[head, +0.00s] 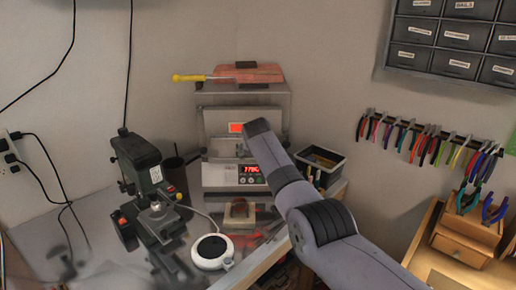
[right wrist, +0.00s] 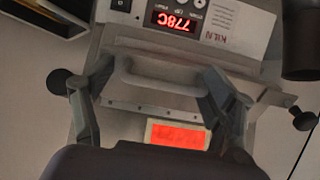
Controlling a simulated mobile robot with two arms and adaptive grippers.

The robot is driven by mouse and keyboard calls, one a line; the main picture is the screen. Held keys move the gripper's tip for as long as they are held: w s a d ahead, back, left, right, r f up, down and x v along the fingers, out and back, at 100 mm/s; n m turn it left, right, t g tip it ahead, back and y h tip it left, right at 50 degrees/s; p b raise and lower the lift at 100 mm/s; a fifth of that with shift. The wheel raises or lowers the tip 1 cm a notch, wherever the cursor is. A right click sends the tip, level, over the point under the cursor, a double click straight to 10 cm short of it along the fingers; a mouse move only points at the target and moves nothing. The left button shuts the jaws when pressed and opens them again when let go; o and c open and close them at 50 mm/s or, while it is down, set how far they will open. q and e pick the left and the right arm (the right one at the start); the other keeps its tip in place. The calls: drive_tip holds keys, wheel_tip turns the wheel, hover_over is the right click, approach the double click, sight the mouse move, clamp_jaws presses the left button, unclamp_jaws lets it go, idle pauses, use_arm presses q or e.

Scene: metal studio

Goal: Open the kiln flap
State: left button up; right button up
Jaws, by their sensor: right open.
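The kiln (head: 222,172) stands on the bench in the middle of the head view, its flap (head: 217,122) upright across the front and apparently shut. An orange window glows in the flap; it also shows in the right wrist view (right wrist: 177,135). In that view, which is upside down to the kiln, the pale bar handle (right wrist: 160,90) runs across the flap. My right gripper (right wrist: 155,70) is open, one finger near each end of the handle; contact cannot be told. In the head view my right arm hides the gripper and handle. My left gripper is not in view.
A brick-coloured slab (head: 255,73) and a yellow-handled tool (head: 188,78) lie on the kiln's top. A small green machine (head: 137,160) and a round white device (head: 212,251) stand to the left and front. A black bin (head: 322,163) stands right of the kiln.

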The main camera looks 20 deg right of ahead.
drive_tip(key=shift+s+a+r, duration=0.15)
drive_tip(key=shift+a+r, duration=0.2)
drive_tip(key=shift+r, duration=0.35)
drive_tip(key=v, duration=1)
drive_tip(key=shift+s+d, duration=0.3)
drive_tip(key=shift+s, duration=0.25)
drive_tip(key=shift+f, duration=0.25)
